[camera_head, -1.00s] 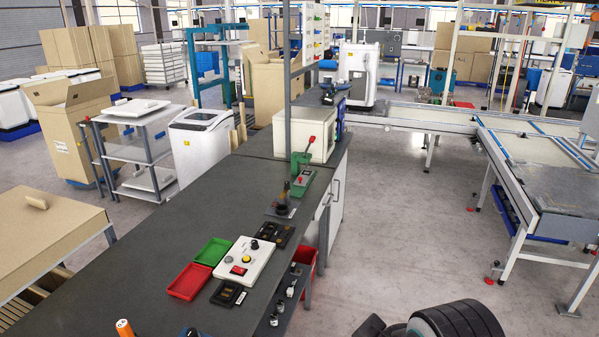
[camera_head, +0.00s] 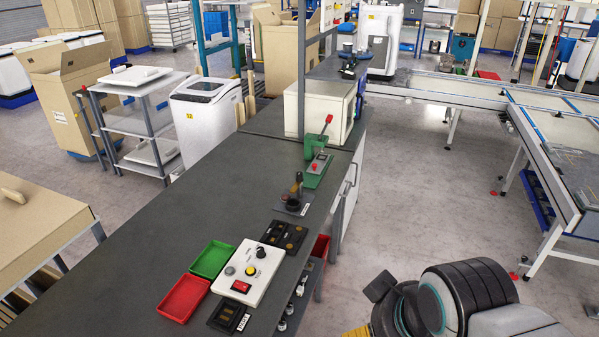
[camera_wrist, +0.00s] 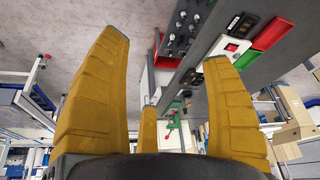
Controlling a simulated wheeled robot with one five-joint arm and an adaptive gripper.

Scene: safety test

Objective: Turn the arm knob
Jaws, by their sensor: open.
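A white control box (camera_head: 248,276) lies on the dark bench, with a black knob (camera_head: 261,252) at its far end, a yellow button (camera_head: 251,271) and a red switch (camera_head: 240,287). A black lever-like part (camera_head: 297,186) stands farther along the bench on a dark base. My gripper (camera_wrist: 165,50) has its yellow fingers spread wide with nothing between them. In the wrist view the white box (camera_wrist: 226,46) is partly behind the right finger; I cannot make out the knob there. In the head view my arm is at the lower right, clear of the bench.
Green (camera_head: 211,258) and red (camera_head: 182,298) trays lie left of the box. Black units lie at its near and far ends. Several small controls (camera_head: 283,324) line the bench's side. A green press (camera_head: 318,168) and a white cabinet (camera_head: 317,108) stand farther back. Floor is open to the right.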

